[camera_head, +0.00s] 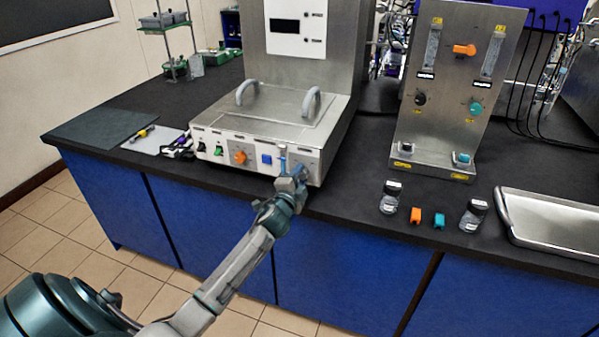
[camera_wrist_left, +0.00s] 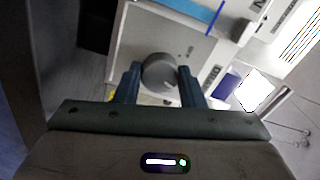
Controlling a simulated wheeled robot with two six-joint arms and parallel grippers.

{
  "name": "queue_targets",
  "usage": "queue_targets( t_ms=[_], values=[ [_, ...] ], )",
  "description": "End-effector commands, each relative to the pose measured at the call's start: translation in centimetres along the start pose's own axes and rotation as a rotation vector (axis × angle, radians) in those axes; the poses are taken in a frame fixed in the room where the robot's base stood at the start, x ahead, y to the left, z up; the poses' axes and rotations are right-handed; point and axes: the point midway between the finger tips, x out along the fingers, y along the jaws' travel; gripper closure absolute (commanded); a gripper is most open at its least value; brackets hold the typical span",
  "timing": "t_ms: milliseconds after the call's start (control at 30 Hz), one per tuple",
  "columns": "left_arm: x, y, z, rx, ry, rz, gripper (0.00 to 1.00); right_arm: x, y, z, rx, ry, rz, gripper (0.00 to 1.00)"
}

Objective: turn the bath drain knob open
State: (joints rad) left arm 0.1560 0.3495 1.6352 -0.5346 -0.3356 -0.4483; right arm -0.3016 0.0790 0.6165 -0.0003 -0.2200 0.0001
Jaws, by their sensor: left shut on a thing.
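The water bath (camera_head: 262,120) is a steel box with a lid and two grey handles, standing at the counter's front edge. My left gripper (camera_head: 291,170) is at the right end of its front panel and hides most of that part in the head view. In the left wrist view, a round grey knob (camera_wrist_left: 160,71), which I take to be the bath drain knob, sits on a light panel. My left gripper (camera_wrist_left: 159,84) is shut on it, one dark finger on each side. Its exact turn angle is hard to read. My right gripper is not in view.
An orange knob (camera_head: 239,157) and a blue square (camera_head: 266,160) are on the same panel, left of my gripper. A steel valve panel (camera_head: 440,130) stands to the right. Bottles, small coloured blocks and a metal tray (camera_head: 550,222) lie near the front edge.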

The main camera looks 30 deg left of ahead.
Motion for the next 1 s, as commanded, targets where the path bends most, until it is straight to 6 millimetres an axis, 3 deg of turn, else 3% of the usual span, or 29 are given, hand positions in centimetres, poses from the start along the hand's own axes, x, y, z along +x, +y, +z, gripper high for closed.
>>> queue_targets(
  t_ms=[500,1000],
  values=[
    [0.0,-0.1,-0.1,0.378,0.000,0.001,0.87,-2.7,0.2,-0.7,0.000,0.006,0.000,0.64],
    [0.0,0.0,0.0,0.476,0.001,0.000,0.87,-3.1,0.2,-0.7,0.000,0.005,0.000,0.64]
  ],
)
